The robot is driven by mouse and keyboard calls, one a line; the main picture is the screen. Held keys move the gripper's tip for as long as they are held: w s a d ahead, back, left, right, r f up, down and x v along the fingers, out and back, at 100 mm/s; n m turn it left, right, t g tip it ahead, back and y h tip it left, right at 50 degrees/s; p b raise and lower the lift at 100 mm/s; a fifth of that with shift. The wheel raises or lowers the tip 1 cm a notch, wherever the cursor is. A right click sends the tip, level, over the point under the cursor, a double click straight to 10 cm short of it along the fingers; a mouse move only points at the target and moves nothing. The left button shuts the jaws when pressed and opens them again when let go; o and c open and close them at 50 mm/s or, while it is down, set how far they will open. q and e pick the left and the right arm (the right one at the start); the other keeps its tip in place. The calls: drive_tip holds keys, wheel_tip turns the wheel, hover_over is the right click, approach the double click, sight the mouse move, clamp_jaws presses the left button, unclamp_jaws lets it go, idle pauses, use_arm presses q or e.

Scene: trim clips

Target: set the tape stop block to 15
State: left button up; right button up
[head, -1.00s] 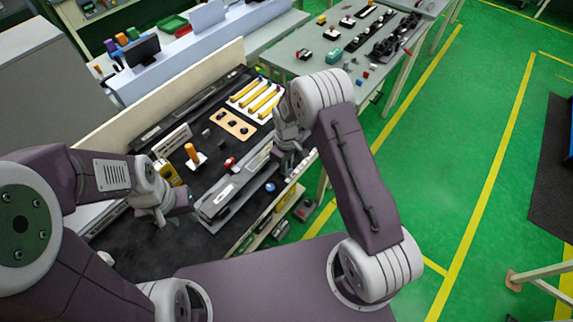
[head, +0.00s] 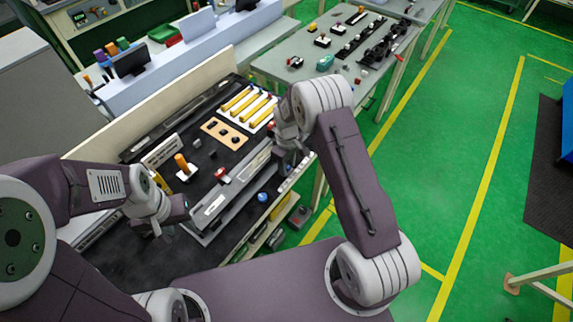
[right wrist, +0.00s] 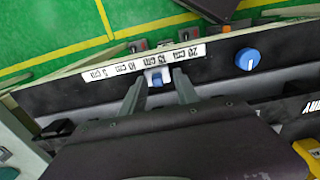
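A tape scale (right wrist: 143,66) with 5, 10, 15 and 20 cm marks runs along the long rail in the right wrist view. A small white and blue stop block (right wrist: 157,77) sits beside it, close to the 15 cm mark; its exact reading is unclear. My right gripper (right wrist: 159,82) has its fingers on both sides of the block, apart, with a narrow gap showing. In the head view my right gripper (head: 290,148) is over the far end of the grey rail fixture (head: 212,208). My left gripper (head: 172,212) hangs left of the fixture, its fingers unclear.
A blue knob (right wrist: 248,60) is on the fixture, right of the block. Green floor (head: 470,150) is open to the right.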

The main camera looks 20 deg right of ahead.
sight(288, 167)
drive_tip(key=shift+d, duration=0.2)
drive_tip(key=shift+w, duration=0.15)
wheel_tip(288, 167, up, 8)
drive_tip(key=shift+b, duration=0.9)
drive_tip(key=shift+r, duration=0.5)
